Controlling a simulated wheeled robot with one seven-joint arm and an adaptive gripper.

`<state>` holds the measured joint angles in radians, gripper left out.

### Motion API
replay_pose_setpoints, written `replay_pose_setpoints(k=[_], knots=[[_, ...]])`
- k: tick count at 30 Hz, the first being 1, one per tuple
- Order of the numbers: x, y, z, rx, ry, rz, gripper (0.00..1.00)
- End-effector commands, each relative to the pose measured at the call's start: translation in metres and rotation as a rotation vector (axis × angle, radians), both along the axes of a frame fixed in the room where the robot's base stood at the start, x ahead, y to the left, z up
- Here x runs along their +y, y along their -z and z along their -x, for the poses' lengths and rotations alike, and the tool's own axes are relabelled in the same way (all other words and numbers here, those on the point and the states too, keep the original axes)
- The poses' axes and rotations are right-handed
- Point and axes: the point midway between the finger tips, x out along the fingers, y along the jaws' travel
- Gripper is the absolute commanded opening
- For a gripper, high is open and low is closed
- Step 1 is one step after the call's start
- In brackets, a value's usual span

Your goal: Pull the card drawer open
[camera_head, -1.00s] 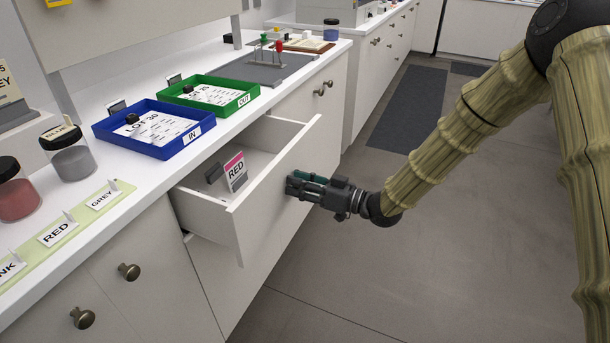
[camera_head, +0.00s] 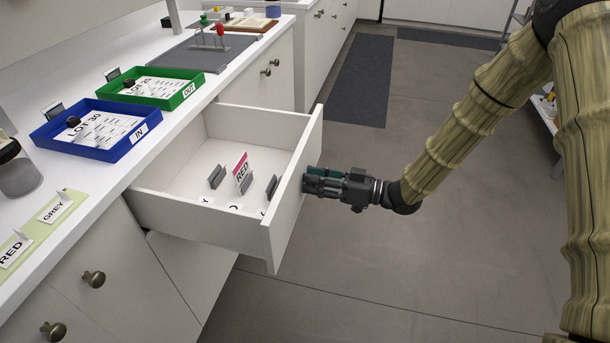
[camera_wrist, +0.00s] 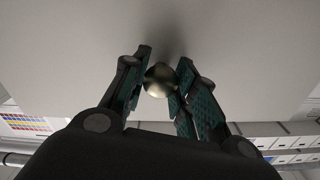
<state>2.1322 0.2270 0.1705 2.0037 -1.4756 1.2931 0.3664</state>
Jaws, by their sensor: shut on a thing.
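The white card drawer (camera_head: 292,208) stands well out of the counter front in the head view. Inside it a card marked RED (camera_head: 241,173) stands upright among several small grey holders, with other white cards partly hidden by the drawer's front. My gripper (camera_head: 312,181) is at the outer face of the drawer front. In the wrist view its fingers close around the round metal drawer knob (camera_wrist: 159,80), which sits between the teal pads. In the head view the fingers hide the knob.
A blue IN tray (camera_head: 112,155) and a green OUT tray (camera_head: 181,104) stand on the counter above. A grey jar (camera_head: 18,178) and a strip with name cards (camera_head: 38,230) are at left. Open floor (camera_head: 410,270) lies to the right of the drawer.

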Motion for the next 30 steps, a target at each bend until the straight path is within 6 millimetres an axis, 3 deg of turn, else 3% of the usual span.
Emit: replay_pose_setpoints(k=[19, 20, 23, 30], knots=[[-0.012, 0.0015, 0.0046, 0.002, -0.003, 0.001, 0.0], [-0.012, 0.0015, 0.0046, 0.002, -0.003, 0.001, 0.32], [-0.012, 0.0013, 0.0042, 0.002, -0.002, 0.001, 0.5], [-0.0122, 0.0006, 0.0034, 0.001, -0.001, 0.0, 0.51]])
